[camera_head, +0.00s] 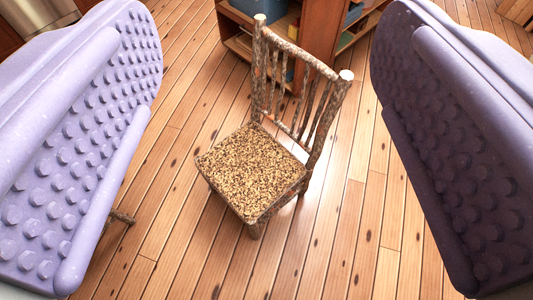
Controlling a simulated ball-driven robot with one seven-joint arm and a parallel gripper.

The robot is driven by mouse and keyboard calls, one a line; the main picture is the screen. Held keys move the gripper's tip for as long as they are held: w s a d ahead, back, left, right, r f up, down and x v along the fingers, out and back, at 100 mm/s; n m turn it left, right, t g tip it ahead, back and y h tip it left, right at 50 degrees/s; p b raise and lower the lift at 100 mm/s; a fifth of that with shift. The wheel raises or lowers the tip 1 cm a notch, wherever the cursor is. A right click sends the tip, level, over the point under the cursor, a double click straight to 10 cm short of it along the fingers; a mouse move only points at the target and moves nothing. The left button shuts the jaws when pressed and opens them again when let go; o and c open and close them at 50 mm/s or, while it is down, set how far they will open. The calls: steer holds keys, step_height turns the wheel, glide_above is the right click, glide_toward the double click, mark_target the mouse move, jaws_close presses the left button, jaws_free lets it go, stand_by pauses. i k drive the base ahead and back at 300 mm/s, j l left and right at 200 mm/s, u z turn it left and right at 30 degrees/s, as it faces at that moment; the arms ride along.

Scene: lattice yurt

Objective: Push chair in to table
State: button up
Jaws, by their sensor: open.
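A rustic wooden chair (251,184) stands upright on the floor in the middle of the view. It has a speckled brown seat, a slatted back of bark-covered sticks and pale cut ends on its posts. Its back is toward the upper right of the picture, and its seat faces the lower left. My gripper (265,120) is open, with a lilac studded finger at each side of the picture. The chair shows between the fingers, farther away and apart from them. No table can be made out for certain.
A brown wooden shelf unit (311,26) with blue bins stands behind the chair. A short bark-covered stick (122,217) pokes out from behind the left finger; what it belongs to is hidden. The plank floor (335,245) is clear in front and right of the chair.

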mark_target(255, 174)
steer(key=i+l+u, duration=0.15)
steer(key=u, duration=0.2)
steer(key=i+l+u, duration=0.15)
steer(key=u, duration=0.2)
steer(key=i+l+u, duration=0.1)
steer(key=l+u, duration=0.25)
steer(key=i+l+u, duration=0.15)
steer(key=l, duration=0.4)
steer(key=i+l+u, duration=0.1)
steer(key=l, duration=0.5)
steer(key=i+l+u, duration=0.15)
steer(key=l, duration=0.45)
steer(key=i+l+u, duration=0.1)
steer(key=l, duration=0.5)
steer(key=i+l, duration=0.1)
steer(key=l, duration=0.6)
steer(key=i+l, duration=0.1)
steer(key=l, duration=0.6)
steer(key=i+l, duration=0.1)
steer(key=l, duration=0.6)
